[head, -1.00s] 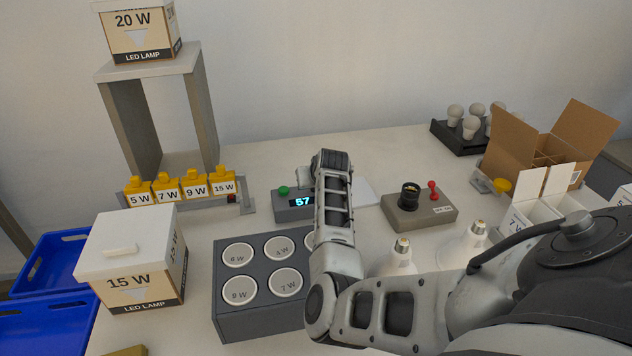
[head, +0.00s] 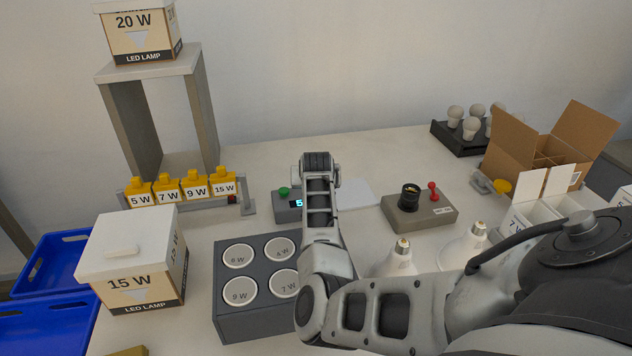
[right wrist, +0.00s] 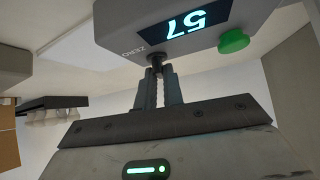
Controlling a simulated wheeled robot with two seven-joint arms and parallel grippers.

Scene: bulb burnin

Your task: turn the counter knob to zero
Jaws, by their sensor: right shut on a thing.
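The counter is a grey box (head: 287,214) with a green button (head: 284,191) and a lit display, partly hidden behind my right arm in the head view. In the right wrist view the counter (right wrist: 120,28) appears upside down. Its display (right wrist: 187,24) reads 57, and the word ZERO is printed beside a small dark knob (right wrist: 157,61). My right gripper (right wrist: 160,76) is shut on this knob, with a finger on each side. The gripper's fingers are hidden in the head view. My left gripper is in neither view.
A grey block with round labelled sockets (head: 226,322) stands in front of the counter. A tester box with a black socket and red lever (head: 420,218) is to the right. Yellow-tagged pieces (head: 167,190) stand at left. Two bulbs (head: 401,262) are near my right arm.

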